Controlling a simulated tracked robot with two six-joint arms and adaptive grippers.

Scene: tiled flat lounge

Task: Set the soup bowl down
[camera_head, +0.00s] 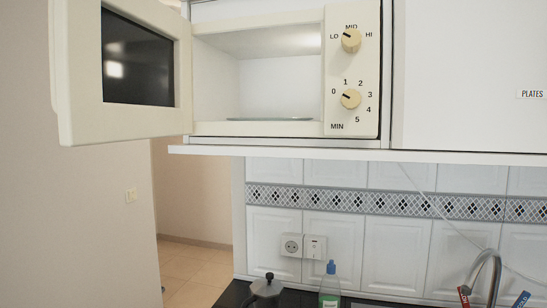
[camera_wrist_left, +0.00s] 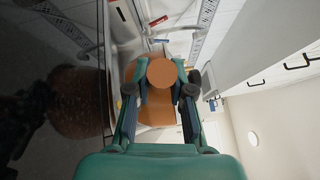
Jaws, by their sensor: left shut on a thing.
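My left gripper (camera_wrist_left: 161,88) shows in the left wrist view with its two fingers closed on an orange-brown thing, apparently the soup bowl (camera_wrist_left: 150,112). A round orange face shows between the fingertips, with a wider orange part behind it. The bowl's contents cannot be seen. The head view shows neither gripper and no bowl. My right gripper is in neither view.
In the head view, a cream microwave (camera_head: 351,100) stands open and looks empty, its door (camera_head: 121,130) swung left. Below are a moka pot (camera_head: 266,288), a bottle (camera_head: 330,286) and a tap (camera_head: 490,262). A dark glossy surface (camera_wrist_left: 60,55) lies left in the wrist view.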

